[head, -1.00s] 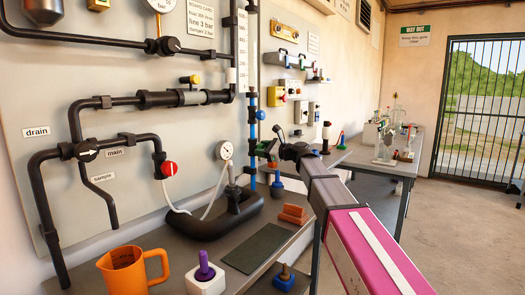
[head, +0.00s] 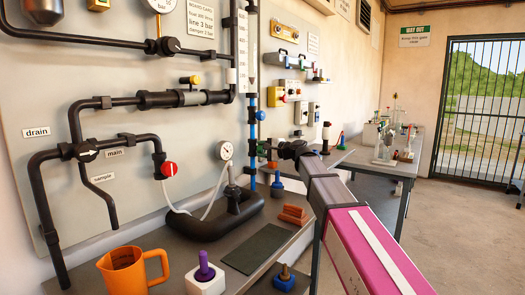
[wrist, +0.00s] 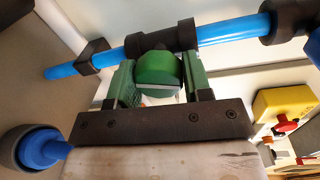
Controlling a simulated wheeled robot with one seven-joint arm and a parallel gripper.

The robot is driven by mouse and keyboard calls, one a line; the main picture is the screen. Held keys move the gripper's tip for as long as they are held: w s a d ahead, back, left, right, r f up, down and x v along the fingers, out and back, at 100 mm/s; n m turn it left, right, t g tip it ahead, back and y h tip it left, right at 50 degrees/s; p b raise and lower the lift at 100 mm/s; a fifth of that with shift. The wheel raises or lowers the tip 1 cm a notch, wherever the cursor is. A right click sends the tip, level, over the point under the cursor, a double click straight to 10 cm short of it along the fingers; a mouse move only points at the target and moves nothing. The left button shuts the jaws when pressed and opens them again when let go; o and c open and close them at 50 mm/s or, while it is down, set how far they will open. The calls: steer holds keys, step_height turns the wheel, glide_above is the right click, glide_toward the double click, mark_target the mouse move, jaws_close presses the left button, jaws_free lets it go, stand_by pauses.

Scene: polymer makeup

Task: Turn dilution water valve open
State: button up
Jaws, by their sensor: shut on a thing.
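The dilution water valve appears to be the round green knob (wrist: 158,78) on a black fitting of the blue pipe (wrist: 225,27), in the wrist view. A pale line crosses the knob's face, roughly level in that picture. My gripper (wrist: 157,82) has its two green fingers on either side of the knob and is shut on it. In the head view my gripper (head: 268,151) is at the blue vertical pipe (head: 252,125) on the board's right edge. The knob is mostly hidden there by my gripper and wrist.
A blue round knob (wrist: 38,150) and a yellow box with a red button (wrist: 288,108) flank my gripper in the wrist view. Below my arm, the bench holds an orange jug (head: 122,272), orange blocks (head: 293,215) and a dark mat (head: 256,248). The floor at right is clear.

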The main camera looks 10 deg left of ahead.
steer(key=shift+s+n, duration=0.1)
steer(key=shift+n, duration=1.4)
steer(key=shift+f, duration=0.1)
steer(key=o, duration=0.9)
steer(key=shift+t, duration=0.3)
steer(key=shift+d, duration=0.1)
steer(key=v, duration=1)
steer(key=shift+s+d, duration=0.15)
steer(key=shift+d, duration=0.15)
